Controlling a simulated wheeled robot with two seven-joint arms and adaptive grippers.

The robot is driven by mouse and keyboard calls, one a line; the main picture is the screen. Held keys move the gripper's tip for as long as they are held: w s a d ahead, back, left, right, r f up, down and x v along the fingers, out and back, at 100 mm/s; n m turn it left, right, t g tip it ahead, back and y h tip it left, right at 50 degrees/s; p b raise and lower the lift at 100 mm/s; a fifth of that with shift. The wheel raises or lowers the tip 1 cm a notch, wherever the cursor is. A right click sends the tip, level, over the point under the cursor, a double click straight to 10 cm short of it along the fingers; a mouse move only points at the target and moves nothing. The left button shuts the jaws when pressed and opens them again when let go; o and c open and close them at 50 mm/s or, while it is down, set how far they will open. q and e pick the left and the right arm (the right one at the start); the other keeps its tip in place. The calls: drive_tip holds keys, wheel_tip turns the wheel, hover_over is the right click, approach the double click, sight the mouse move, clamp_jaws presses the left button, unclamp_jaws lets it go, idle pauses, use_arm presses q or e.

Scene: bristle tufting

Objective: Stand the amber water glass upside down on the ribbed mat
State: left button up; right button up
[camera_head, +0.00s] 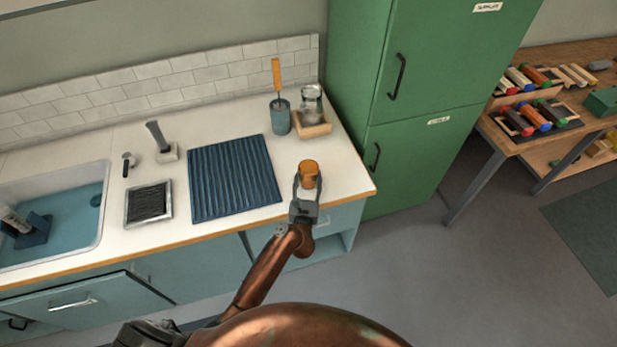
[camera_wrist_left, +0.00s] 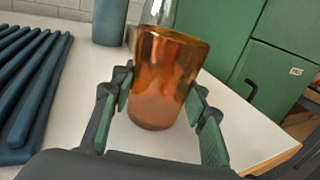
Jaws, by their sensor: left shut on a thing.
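The amber water glass (camera_head: 309,168) is at the right part of the white counter, near its front edge. My left gripper (camera_head: 307,186) is shut on it, with one finger on each side. In the left wrist view the amber glass (camera_wrist_left: 165,80) stands between the fingers (camera_wrist_left: 160,112), its wider end up; I cannot tell whether its base touches the counter. The blue ribbed mat (camera_head: 232,178) lies flat and empty to the left of the glass. Its ribs also show at the left wrist view's left edge (camera_wrist_left: 28,85). My right gripper is not in view.
Behind the glass stand a blue cup with an orange-handled brush (camera_head: 280,115) and a clear jar (camera_head: 311,103) on a wooden tray (camera_head: 314,131). A framed dark pad (camera_head: 149,204) and the sink (camera_head: 60,215) are left of the mat. A green cabinet (camera_head: 415,130) rises at right.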

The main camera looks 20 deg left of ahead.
use_arm(q)
drive_tip(key=o, duration=1.5)
drive_tip(key=shift+c, duration=0.2)
drive_tip(key=shift+r, duration=0.1)
drive_tip(key=s+d+p, duration=0.1)
drive_tip(key=s+d, duration=0.1)
drive_tip(key=s, duration=0.9)
drive_tip(key=shift+s+d, duration=0.2)
drive_tip(key=shift+s, duration=0.2)
drive_tip(key=shift+r, duration=0.15)
